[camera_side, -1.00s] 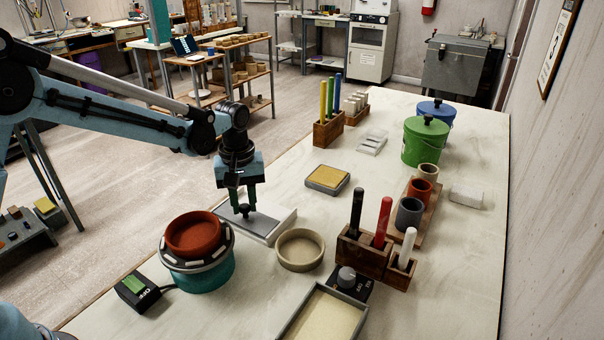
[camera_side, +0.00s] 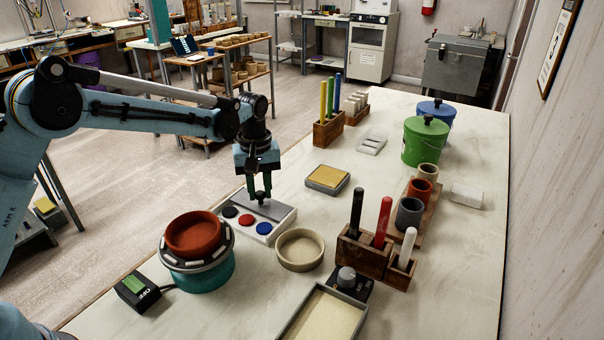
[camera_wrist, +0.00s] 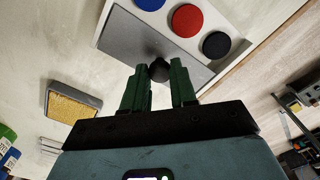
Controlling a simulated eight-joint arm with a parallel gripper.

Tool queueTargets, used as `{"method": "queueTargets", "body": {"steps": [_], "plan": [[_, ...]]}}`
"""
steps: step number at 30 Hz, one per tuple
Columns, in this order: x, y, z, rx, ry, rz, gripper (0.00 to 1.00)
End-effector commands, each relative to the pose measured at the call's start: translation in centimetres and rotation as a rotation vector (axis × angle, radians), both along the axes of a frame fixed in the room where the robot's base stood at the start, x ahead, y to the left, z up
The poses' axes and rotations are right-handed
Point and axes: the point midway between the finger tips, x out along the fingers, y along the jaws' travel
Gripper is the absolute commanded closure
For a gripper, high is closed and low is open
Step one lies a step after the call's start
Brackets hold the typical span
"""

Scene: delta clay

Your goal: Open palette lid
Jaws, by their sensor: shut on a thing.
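The palette (camera_side: 283,229) is a white tray on the table, partly open. The grey lid (camera_side: 274,209) covers the far part and has a black knob (camera_side: 261,197). My gripper (camera_side: 260,193) is shut on the knob from above. The wrist view also shows the green fingers (camera_wrist: 160,78) around the knob (camera_wrist: 159,70), with the lid (camera_wrist: 128,38) beside the uncovered pads.
A teal wheel with a red bowl (camera_side: 193,234) stands at the near left. A beige dish (camera_side: 300,250) sits close to the palette's right. A yellow sponge in a grey tray (camera_side: 327,179) lies beyond it. Wooden tool holders (camera_side: 373,258) stand at the right.

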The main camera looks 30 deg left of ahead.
Motion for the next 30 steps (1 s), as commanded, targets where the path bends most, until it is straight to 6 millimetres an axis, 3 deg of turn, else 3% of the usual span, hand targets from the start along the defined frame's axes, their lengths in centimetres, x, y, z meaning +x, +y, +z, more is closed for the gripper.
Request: {"method": "queueTargets", "body": {"steps": [6,7,12,23,30], "plan": [[0.0,0.0,0.1,-0.001,0.001,0.001,1.0],[0.0,0.0,0.1,0.0,0.001,0.001,0.72],[0.0,0.0,0.1,-0.001,0.001,0.001,0.48],[0.0,0.0,0.5,0.0,0.0,0.001,0.48],[0.0,0.0,4.4,0.0,0.0,0.001,0.48]]}}
